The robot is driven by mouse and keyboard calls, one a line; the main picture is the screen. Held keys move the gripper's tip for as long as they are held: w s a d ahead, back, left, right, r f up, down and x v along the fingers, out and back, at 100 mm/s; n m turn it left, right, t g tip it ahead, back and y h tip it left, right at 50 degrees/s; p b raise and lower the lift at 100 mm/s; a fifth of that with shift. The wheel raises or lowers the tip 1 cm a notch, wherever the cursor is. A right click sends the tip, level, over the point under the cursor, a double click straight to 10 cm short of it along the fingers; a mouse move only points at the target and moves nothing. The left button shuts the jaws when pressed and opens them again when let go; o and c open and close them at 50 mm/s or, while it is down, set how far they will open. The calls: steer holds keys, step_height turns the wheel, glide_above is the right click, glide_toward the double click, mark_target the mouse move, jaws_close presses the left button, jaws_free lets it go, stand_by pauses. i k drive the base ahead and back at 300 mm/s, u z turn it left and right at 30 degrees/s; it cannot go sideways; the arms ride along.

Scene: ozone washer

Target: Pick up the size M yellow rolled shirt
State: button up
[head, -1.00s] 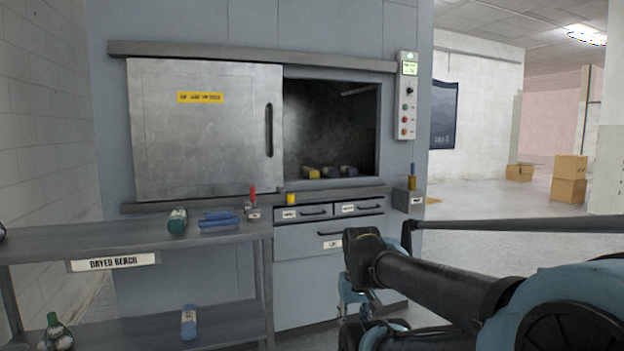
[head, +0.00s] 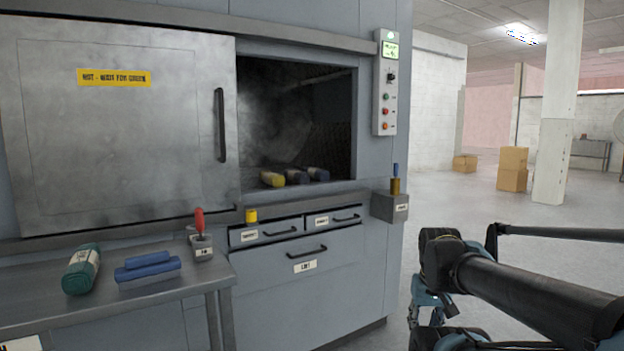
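A yellow rolled shirt (head: 272,179) lies in the open chamber of the washer (head: 297,135), near its front left edge. Its size mark is too small to read. Two dark blue rolls lie to the right of it, the middle one (head: 297,175) and the right one (head: 319,174). My arm shows at the lower right, well apart from the shirt. My gripper (head: 432,309) seems to be at the arm's lower end, partly hidden and cut off, so I cannot tell if it is open or shut.
The sliding door (head: 120,130) stands to the left of the opening. A small box (head: 390,207) juts out on the right.

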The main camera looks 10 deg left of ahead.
mark_target(275, 181)
steer(key=u, duration=0.15)
steer(key=i, duration=1.45)
steer(key=u, duration=0.55)
